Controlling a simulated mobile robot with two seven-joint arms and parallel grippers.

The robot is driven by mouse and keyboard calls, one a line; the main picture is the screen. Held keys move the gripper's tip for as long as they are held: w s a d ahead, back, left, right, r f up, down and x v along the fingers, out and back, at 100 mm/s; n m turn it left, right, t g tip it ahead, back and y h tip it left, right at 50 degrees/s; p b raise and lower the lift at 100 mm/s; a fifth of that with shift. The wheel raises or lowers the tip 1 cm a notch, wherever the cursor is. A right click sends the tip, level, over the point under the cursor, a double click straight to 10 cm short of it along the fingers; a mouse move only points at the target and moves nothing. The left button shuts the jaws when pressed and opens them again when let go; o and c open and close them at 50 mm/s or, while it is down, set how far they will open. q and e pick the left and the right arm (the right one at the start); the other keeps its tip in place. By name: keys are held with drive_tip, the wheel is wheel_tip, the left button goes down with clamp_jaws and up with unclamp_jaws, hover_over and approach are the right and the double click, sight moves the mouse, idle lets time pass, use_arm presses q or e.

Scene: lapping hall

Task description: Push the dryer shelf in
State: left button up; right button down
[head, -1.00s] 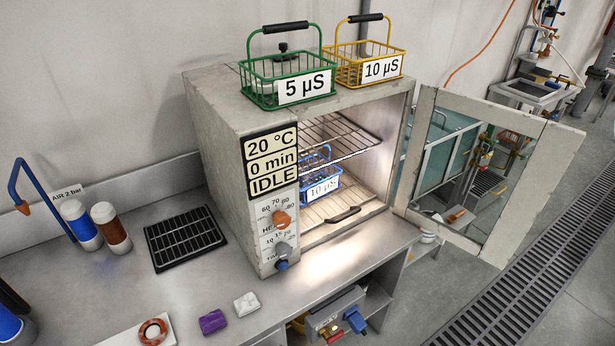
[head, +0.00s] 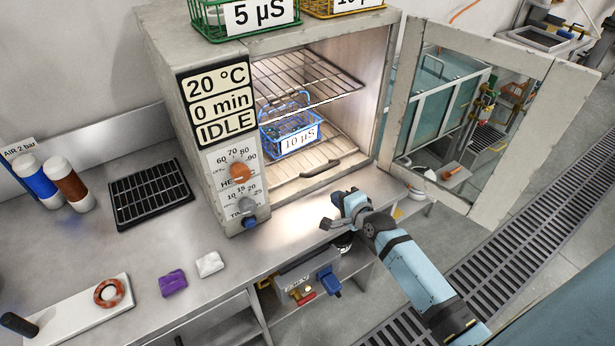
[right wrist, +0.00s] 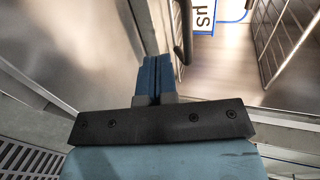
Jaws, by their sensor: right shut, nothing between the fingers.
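The dryer (head: 165,90) stands on the bench with its door (head: 487,215) swung open to the right. Inside are an upper wire shelf (head: 305,82) and a lower wire shelf (head: 290,183) with a black handle (head: 320,168) along its front. A blue basket (head: 290,138) labelled 10 µS sits on the lower shelf. My right gripper (head: 333,212) is shut and empty, in front of the dryer opening and apart from the handle. In the right wrist view its closed fingers (right wrist: 152,75) show left of the handle (right wrist: 183,30). My left gripper is out of view.
Green (head: 243,22) and yellow (head: 345,8) baskets stand on top of the dryer. A black rack (head: 150,193), a purple block (head: 173,283) and a white block (head: 210,264) lie on the bench. The open door bounds the space to the right of my arm.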

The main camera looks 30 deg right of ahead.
sight(307, 172)
drive_tip(key=x, duration=1.2)
drive_tip(key=shift+a+r, duration=0.1)
drive_tip(key=shift+r, duration=0.3)
drive_tip(key=shift+w, duration=0.75)
drive_tip(key=shift+a, duration=0.1)
drive_tip(key=shift+r+b+x, duration=0.15)
drive_tip(key=shift+b+x, duration=0.1)
drive_tip(key=shift+x, duration=0.4)
drive_tip(key=shift+r+b+x, duration=0.15)
drive_tip(key=shift+b+x, duration=0.1)
drive_tip(key=shift+x, duration=0.45)
drive_tip(key=shift+w, duration=0.1)
